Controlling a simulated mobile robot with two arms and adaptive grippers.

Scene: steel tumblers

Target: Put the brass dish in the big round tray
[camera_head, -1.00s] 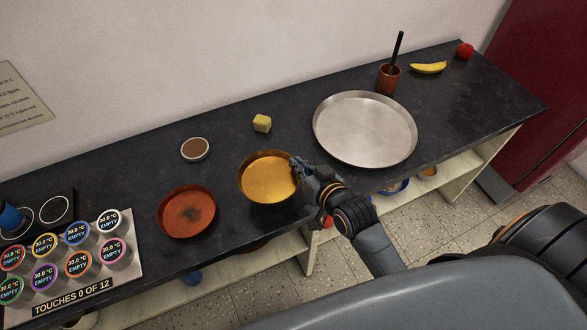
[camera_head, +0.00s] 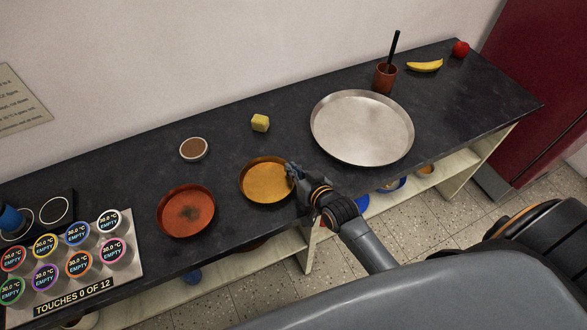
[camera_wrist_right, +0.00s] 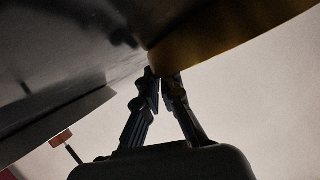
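The brass dish (camera_head: 264,182) is at the front of the dark counter, right of a red-brown dish. My right gripper (camera_head: 292,172) is at its right rim. In the right wrist view, the fingers (camera_wrist_right: 159,76) come close together at the brass dish's edge (camera_wrist_right: 215,38) and look shut on it. The dish is at or close above the counter; I cannot tell if it touches. The big round tray (camera_head: 362,128) is a wide silver pan, empty, on the counter to the right of the dish.
The red-brown dish (camera_head: 186,211) is close on the left. A red cup with a dark stick (camera_head: 385,78), a banana (camera_head: 424,66) and a red fruit (camera_head: 460,49) stand beyond the tray. Labelled tumblers (camera_head: 76,265) fill the left front.

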